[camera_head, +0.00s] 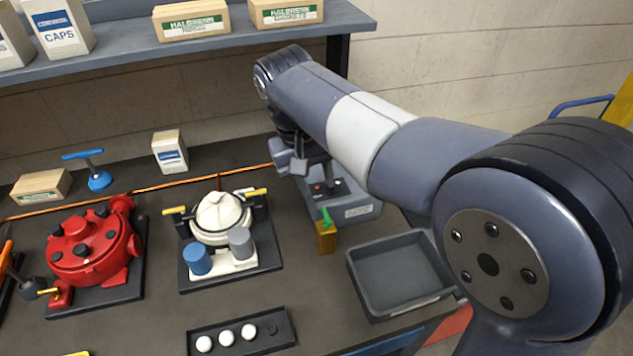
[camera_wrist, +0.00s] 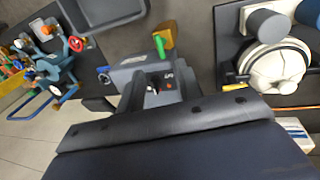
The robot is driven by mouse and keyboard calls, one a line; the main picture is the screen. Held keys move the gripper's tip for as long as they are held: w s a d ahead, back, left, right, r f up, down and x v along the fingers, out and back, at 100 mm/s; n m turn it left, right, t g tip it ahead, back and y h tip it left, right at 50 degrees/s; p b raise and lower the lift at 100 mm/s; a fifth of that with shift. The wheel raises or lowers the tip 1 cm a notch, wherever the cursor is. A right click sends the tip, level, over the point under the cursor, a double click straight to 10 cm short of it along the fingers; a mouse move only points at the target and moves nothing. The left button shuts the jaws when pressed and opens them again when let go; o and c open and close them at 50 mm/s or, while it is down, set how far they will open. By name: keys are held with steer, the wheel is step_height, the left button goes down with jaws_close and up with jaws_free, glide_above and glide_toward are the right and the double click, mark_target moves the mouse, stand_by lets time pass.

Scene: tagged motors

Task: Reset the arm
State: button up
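My arm reaches in from the right of the head view, and its wrist end points down over the back of the bench. My gripper (camera_head: 291,165) hangs above and behind a grey control box (camera_head: 352,208). In the wrist view its two dark fingers stand apart (camera_wrist: 160,90), with the box's top panel (camera_wrist: 166,78) and its small buttons showing between them. I see nothing held. Whether a fingertip touches the box, I cannot tell.
A small brass block with a green top (camera_head: 326,237) stands beside the box. An empty grey tray (camera_head: 400,275) lies to the right. A white motor (camera_head: 220,218) and a red motor (camera_head: 92,246) stand left. A shelf with cartons (camera_head: 190,20) runs above the back.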

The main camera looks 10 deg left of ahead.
mark_target(326, 217)
steer(key=f, duration=0.3)
steer(key=d+f, duration=0.1)
steer(key=f, duration=0.3)
steer(key=w+f, duration=0.1)
steer(key=f, duration=0.2)
steer(key=shift+d+f+p, duration=0.25)
steer(key=shift+d+p, duration=0.15)
steer(key=shift+w, duration=0.1)
